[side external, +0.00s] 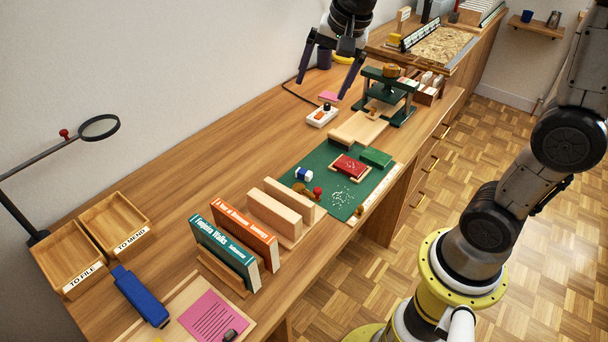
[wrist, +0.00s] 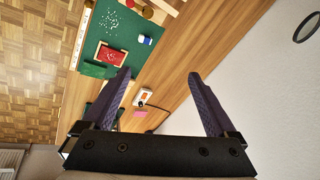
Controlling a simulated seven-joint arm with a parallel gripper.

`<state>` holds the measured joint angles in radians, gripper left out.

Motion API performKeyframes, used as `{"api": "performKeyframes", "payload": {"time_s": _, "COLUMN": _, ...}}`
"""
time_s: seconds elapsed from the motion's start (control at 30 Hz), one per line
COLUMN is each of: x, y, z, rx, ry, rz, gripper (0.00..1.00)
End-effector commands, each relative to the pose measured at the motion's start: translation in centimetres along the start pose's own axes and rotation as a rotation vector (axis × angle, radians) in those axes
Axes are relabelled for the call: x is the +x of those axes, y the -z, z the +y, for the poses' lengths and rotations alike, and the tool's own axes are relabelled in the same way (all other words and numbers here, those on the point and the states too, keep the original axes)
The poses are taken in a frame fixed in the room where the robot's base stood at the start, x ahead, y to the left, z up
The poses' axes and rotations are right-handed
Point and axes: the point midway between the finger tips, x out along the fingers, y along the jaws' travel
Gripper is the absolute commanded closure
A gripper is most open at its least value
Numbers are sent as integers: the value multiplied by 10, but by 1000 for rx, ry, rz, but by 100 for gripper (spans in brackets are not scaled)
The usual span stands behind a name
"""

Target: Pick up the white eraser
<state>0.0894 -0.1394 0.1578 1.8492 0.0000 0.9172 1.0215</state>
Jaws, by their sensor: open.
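A small white block with a blue sleeve, which looks like the white eraser (side external: 303,174), lies on the green cutting mat (side external: 318,163) near its left edge. In the wrist view the eraser (wrist: 145,39) is at the upper middle, near the mat's edge, beyond my fingertips. My gripper (side external: 321,89) is open and empty, high above the back part of the desk, well apart from the eraser. Its two purple fingers (wrist: 159,73) are spread wide in the wrist view.
A red book block (side external: 349,166) in a wooden tray, a green block (side external: 376,158) and a red-handled stamp (side external: 317,193) share the mat. A white switch box (side external: 322,115) and green press (side external: 388,96) stand behind. Upright books (side external: 245,228) stand in front. Desk left of the mat is clear.

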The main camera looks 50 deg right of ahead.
Motion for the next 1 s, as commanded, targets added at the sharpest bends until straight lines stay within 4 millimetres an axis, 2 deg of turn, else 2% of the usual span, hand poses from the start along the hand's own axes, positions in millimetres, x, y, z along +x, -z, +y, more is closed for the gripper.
{"api": "performKeyframes", "payload": {"time_s": 0.03, "x": 22, "y": 12, "z": -9, "rx": 57, "ry": -36, "rz": -16, "gripper": 7}}
{"api": "performKeyframes", "payload": {"time_s": 0.2, "x": 95, "y": 42, "z": -24, "rx": 207, "ry": -142, "rz": -56, "gripper": 7}}
{"api": "performKeyframes", "payload": {"time_s": 0.4, "x": 172, "y": 58, "z": -14, "rx": 263, "ry": -256, "rz": -105, "gripper": 7}}
{"api": "performKeyframes", "payload": {"time_s": 0.5, "x": 196, "y": 58, "z": -2, "rx": 274, "ry": -301, "rz": -128, "gripper": 7}}
{"api": "performKeyframes", "payload": {"time_s": 0.77, "x": 226, "y": 53, "z": 15, "rx": 284, "ry": -334, "rz": -144, "gripper": 7}}
{"api": "performKeyframes", "payload": {"time_s": 1.0, "x": 268, "y": 45, "z": 28, "rx": 283, "ry": -334, "rz": -144, "gripper": 7}}
